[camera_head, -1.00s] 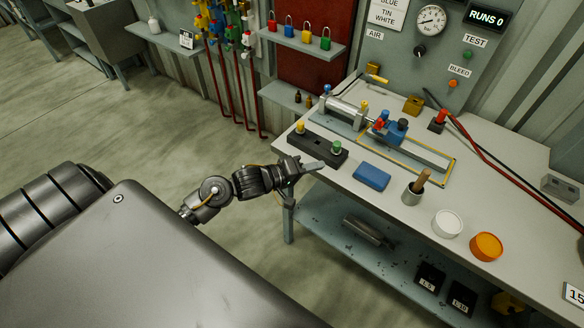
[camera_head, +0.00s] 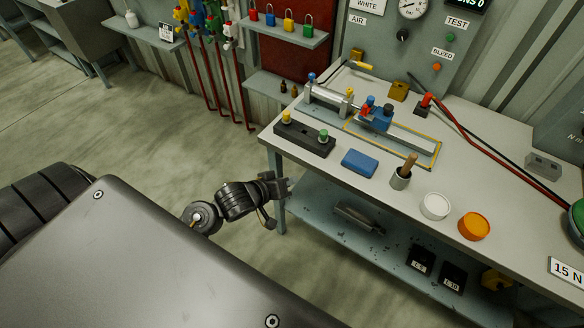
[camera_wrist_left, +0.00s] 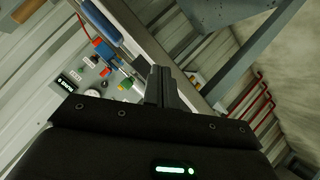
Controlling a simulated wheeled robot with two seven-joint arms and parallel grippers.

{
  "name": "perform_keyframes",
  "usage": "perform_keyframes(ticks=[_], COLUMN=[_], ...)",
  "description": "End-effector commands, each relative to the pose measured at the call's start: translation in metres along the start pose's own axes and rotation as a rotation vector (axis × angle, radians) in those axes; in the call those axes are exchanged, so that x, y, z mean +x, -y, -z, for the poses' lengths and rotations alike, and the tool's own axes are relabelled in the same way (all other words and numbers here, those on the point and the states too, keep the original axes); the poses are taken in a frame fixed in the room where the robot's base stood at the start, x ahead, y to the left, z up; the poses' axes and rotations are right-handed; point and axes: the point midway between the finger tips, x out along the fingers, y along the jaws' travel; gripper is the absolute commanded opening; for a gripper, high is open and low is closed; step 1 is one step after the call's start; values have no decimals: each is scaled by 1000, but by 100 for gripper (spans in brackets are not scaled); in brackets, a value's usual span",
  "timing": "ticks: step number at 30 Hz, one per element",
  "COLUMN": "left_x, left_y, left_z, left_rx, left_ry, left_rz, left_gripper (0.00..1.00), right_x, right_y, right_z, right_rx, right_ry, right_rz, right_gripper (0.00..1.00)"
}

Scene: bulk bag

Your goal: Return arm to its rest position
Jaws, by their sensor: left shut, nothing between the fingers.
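My left arm comes in from the left in the head view, bent low beside my body. Its gripper (camera_head: 284,188) is at the front left edge of the workbench (camera_head: 330,172), apart from the things on top. The left wrist view shows its fingers (camera_wrist_left: 160,85) close together, shut with nothing between them. The bench and wall panel show tilted behind them there. My right gripper is in neither view.
On the bench are a black block with yellow and green knobs (camera_head: 304,139), a blue block (camera_head: 360,162), a cup with a wooden handle (camera_head: 401,178), a white dish (camera_head: 435,206) and an orange dish (camera_head: 474,226). Open floor (camera_head: 110,130) lies left of the bench.

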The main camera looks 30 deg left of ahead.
Motion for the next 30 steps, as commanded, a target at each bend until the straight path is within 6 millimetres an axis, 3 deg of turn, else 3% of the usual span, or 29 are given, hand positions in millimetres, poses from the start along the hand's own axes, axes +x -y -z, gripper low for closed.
perform_keyframes(ticks=[8, 12, 14, 17, 23, 26, 30], left_x=[0, 1, 10, 32, 55, 49, 20], left_y=[0, -3, 13, 59, 164, 216, 276], left_z=[0, 3, -4, -34, -131, -194, -286], left_rx=[10, 119, 196, 309, 476, 546, 624], left_ry=[0, -16, -10, 38, 205, 318, 495], left_rz=[-1, -21, -4, 56, 189, 249, 316], left_gripper=[0, 0, 0, 0, 0, 0, 0], right_x=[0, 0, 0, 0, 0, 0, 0], right_y=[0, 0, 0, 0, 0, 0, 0], right_z=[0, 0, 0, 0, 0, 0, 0], right_rx=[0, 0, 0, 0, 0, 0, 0], right_ry=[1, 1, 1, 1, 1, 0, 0], right_rz=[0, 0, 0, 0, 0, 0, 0], right_gripper=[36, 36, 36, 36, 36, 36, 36])
